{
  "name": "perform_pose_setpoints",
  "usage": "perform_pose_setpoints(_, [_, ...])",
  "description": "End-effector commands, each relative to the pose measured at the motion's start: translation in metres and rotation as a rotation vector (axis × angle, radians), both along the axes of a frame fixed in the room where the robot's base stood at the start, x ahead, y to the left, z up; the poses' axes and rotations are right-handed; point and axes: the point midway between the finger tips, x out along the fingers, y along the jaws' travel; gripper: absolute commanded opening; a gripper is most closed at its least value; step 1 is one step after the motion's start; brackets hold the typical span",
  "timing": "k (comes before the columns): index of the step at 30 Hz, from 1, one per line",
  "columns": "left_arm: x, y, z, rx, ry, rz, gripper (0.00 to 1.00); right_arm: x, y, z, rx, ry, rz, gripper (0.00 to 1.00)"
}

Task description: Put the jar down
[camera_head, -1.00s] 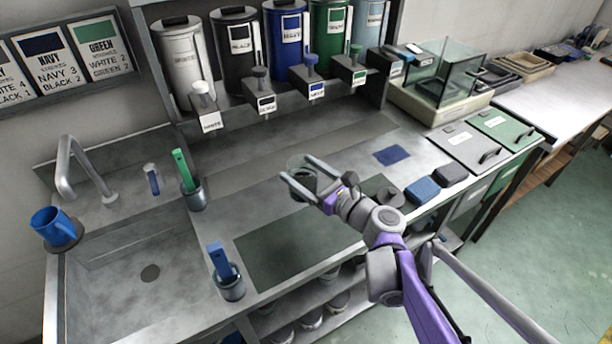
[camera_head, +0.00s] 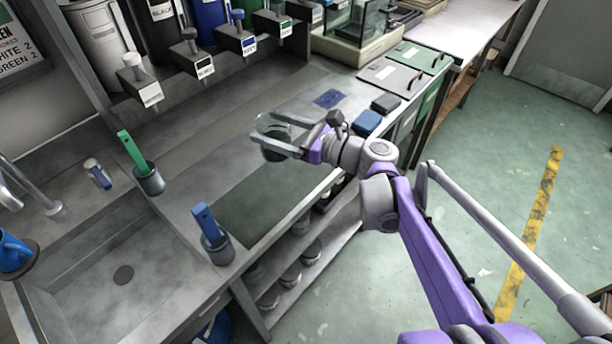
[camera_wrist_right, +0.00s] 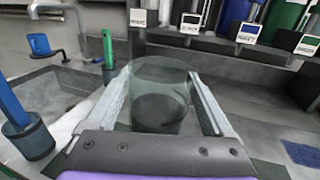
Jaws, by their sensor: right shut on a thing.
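The jar (camera_head: 276,152) is clear glass with dark grey contents low in it. My right gripper (camera_head: 277,132) is shut on it, one finger on each side, above the steel counter near the dark mat (camera_head: 245,205). In the right wrist view the jar (camera_wrist_right: 160,100) stands upright between the two fingers (camera_wrist_right: 160,108). I cannot tell whether its base touches the surface below. My left gripper is not in view.
A blue-handled tool (camera_head: 206,225) and a green-handled tool (camera_head: 132,151) stand in grey cups on the counter, left of the jar. A blue square (camera_head: 329,98) and a blue block (camera_head: 367,123) lie right of it. Dispensers with labelled spouts (camera_head: 147,92) line the back.

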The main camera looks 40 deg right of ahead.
Motion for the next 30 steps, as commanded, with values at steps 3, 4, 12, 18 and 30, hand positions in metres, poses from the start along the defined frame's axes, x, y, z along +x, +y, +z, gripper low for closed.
perform_pose_setpoints(3, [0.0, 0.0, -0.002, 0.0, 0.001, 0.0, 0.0, 0.002, 0.002, 0.0, 0.001, -0.001, 0.014, 0.0])
perform_pose_setpoints(4, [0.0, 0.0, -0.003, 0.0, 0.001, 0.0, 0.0, 0.002, 0.003, -0.003, 0.001, 0.0, 0.015, 0.0])
perform_pose_setpoints(12, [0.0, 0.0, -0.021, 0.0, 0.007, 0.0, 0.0, 0.002, 0.003, -0.051, 0.001, 0.0, 0.018, 0.0])
perform_pose_setpoints(18, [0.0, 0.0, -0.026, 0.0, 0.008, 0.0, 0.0, 0.002, 0.003, -0.065, 0.0, 0.0, 0.018, 0.0])
perform_pose_setpoints(30, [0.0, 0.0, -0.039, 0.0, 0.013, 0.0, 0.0, 0.002, 0.003, -0.098, 0.0, -0.001, 0.017, 0.0])
